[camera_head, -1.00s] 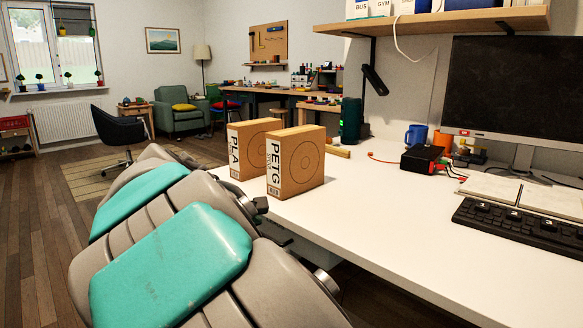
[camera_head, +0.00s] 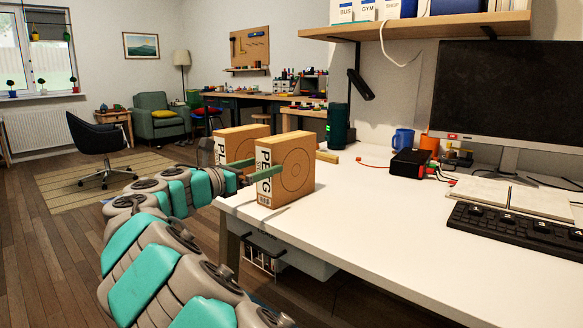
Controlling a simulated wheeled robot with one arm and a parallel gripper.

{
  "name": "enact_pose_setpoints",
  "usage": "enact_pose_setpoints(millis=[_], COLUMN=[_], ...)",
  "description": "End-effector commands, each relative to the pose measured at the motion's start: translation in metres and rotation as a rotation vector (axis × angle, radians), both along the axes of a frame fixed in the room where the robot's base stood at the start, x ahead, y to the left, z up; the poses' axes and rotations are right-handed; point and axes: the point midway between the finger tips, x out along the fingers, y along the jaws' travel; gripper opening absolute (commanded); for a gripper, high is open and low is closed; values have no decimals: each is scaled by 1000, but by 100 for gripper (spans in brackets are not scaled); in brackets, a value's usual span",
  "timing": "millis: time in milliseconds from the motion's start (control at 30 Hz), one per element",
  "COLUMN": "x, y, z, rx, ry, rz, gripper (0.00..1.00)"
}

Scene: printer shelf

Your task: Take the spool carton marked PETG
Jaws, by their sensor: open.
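The brown spool carton marked PETG (camera_head: 294,176) stands upright on the left end of the white desk, its label partly covered by my gripper. The similar carton marked PLA (camera_head: 236,142) stands behind it to the left, partly hidden by it. My gripper (camera_head: 268,163) reaches in from the left with its two green fingers open. The nearer finger crosses in front of the PETG label. The farther finger points toward the gap between the cartons, and its tip seems to go behind the PETG carton. Whether either finger touches cardboard I cannot tell.
A dark green cylinder (camera_head: 338,124) and a small wooden piece (camera_head: 327,157) are behind the cartons. A black box (camera_head: 409,163), blue mug (camera_head: 403,139), monitor (camera_head: 505,92) and keyboard (camera_head: 512,231) are to the right. The front of the desk (camera_head: 350,225) is clear.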

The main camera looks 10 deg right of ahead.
Motion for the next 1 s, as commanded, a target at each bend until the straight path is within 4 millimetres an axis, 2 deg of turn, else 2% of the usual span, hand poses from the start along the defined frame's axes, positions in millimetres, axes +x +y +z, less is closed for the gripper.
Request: enact_pose_setpoints(millis=[100, 433, 700, 1000], x=[4, 20, 40, 45], y=[-5, -28, -60, -65], z=[-7, -8, -9, -8], rx=[7, 8, 10, 8], ry=[7, 6, 7, 7], rz=[-4, -2, -7, -3], gripper=[100, 100, 100, 100])
